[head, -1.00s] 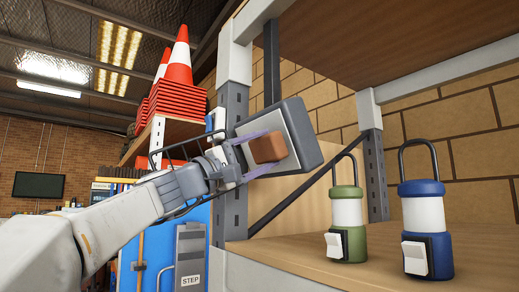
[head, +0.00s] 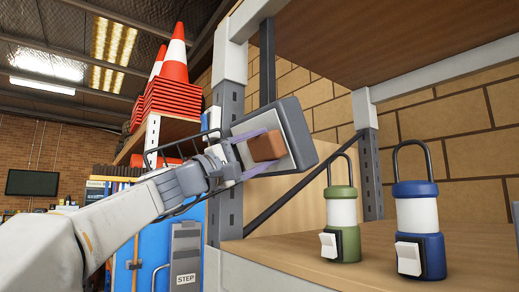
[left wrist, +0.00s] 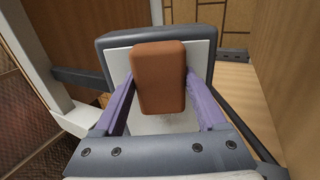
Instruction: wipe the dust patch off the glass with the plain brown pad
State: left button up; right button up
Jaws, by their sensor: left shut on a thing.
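The plain brown pad (head: 267,147) is held between the purple fingers of my left gripper (head: 256,148). In the left wrist view the pad (left wrist: 158,78) stands upright between both fingers. Behind it is the pale glass face (left wrist: 200,60) of a dark grey box (left wrist: 180,30). In the head view this box (head: 300,130) is beside the shelf post, tilted. The pad covers the middle of the glass; I cannot tell whether it touches. A faint grey speckled smudge (left wrist: 196,147) shows low on the pale face, perhaps the dust patch. My right gripper is not in view.
A green lantern (head: 342,212) and a blue lantern (head: 417,214) stand on the wooden shelf (head: 320,268), right of my arm. A grey post (head: 229,105) and a dark diagonal brace (head: 290,196) are close by. Orange cones (head: 174,60) are stacked behind.

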aim_at(250, 151)
pick_arm(q)
jog(key=shift+w+d+r, duration=0.15)
jog(key=shift+w+d, duration=0.05)
jog(key=shift+d, duration=0.1)
jog(key=shift+w+a+p, duration=0.6)
jog(key=shift+w+a, duration=0.7)
jog(key=shift+w, duration=0.3)
jog(key=shift+w+a+p, duration=0.65)
jog(key=shift+w+a, duration=0.1)
jog(key=shift+w, duration=0.35)
jog(key=shift+w+a+p, duration=0.65)
jog(key=shift+w+a, duration=0.15)
jog(key=shift+w, duration=0.25)
jog(key=shift+w+a+p, duration=0.65)
jog(key=shift+w+a, duration=0.1)
jog(key=shift+w, duration=0.35)
jog(key=shift+d, duration=0.1)
